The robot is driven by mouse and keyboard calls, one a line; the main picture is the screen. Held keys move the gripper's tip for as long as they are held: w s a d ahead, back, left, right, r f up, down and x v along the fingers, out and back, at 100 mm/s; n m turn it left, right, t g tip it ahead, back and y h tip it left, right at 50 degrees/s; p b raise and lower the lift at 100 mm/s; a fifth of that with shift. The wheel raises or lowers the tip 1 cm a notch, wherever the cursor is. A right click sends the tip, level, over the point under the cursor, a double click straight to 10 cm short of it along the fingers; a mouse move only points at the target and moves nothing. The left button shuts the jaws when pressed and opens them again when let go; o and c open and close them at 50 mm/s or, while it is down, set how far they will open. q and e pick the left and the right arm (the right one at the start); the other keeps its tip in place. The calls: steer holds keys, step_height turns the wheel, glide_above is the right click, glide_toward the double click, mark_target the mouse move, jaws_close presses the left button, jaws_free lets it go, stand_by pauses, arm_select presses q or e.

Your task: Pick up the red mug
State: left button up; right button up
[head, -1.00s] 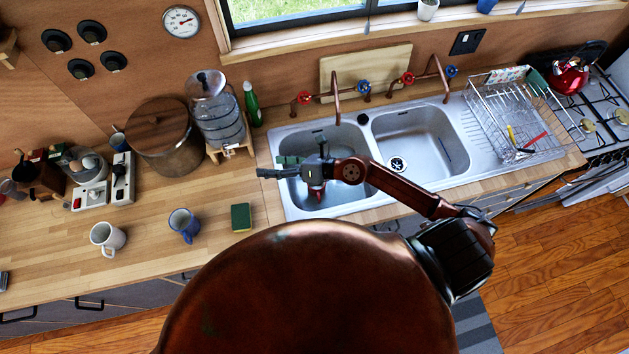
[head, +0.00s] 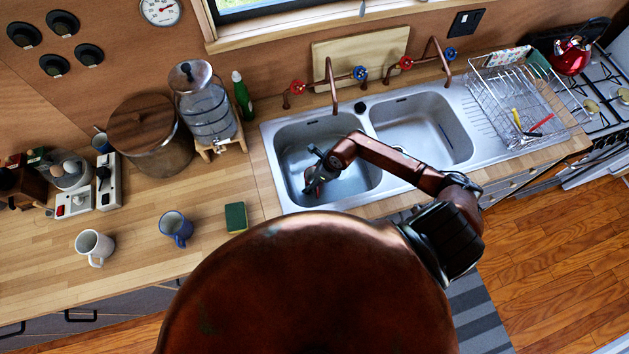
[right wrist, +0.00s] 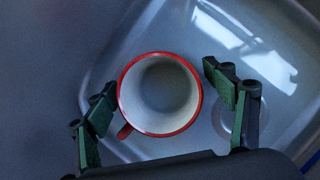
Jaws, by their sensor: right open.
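The red mug (right wrist: 160,94) stands upright in the left sink basin (head: 291,160), seen from above in the right wrist view with a red rim, white inside and its handle at the lower left. In the head view only a little red (head: 311,188) shows beneath my right gripper (head: 318,167). My right gripper also shows in the right wrist view (right wrist: 168,90); it is open, with one green-padded finger on each side of the mug. I cannot tell how far above the mug the fingertips are. My left gripper is not in view.
A white mug (head: 95,247), a blue mug (head: 176,228) and a green sponge (head: 235,217) are on the counter left of the sink. The copper tap (head: 331,85) reaches over the basin from behind. The right basin (head: 425,130) looks empty.

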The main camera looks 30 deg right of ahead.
steer(key=shift+x, duration=1.35)
steer(key=shift+c, duration=0.4)
steer(key=shift+a, duration=0.1)
steer(key=c, duration=1.5)
